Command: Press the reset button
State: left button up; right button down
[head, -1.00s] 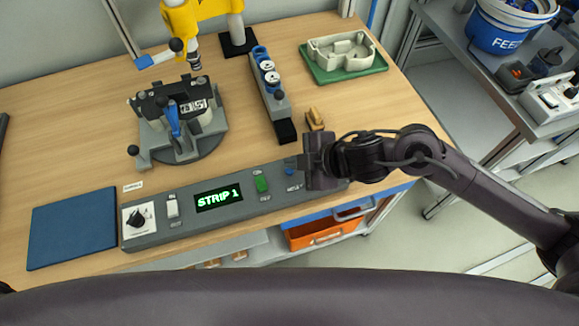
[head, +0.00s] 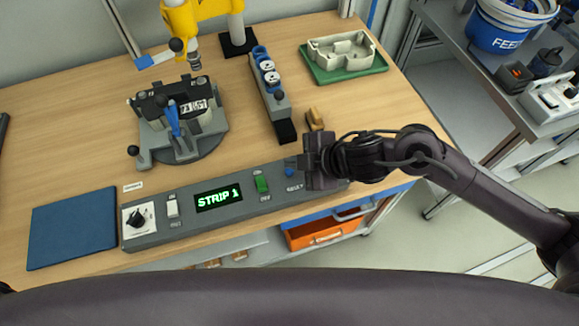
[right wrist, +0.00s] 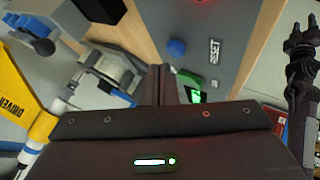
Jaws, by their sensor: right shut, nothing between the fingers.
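The reset button is a small blue button (head: 289,172) near the right end of the grey control panel (head: 165,233). My right gripper (head: 308,160) is at the panel's right end, just right of the button in the head view. Its fingers (right wrist: 167,84) are shut and empty. In the right wrist view the fingertips lie below the button in the picture and look apart from it. My left gripper is not in view.
A long grey fixture (head: 283,128) and a tan block (head: 315,118) stand behind the gripper. A blue mat (head: 72,228) lies left.

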aim_at(294, 174)
jog(key=shift+f, duration=0.15)
jog(key=shift+f, duration=0.25)
jog(key=shift+f+b, duration=0.5)
jog(key=shift+b, duration=0.05)
dwell(0.7)
dwell(0.4)
jog(key=shift+r+p, duration=0.9)
jog(key=shift+p, duration=0.05)
notch_tip(294, 174, up, 5)
jog(key=p, duration=0.5)
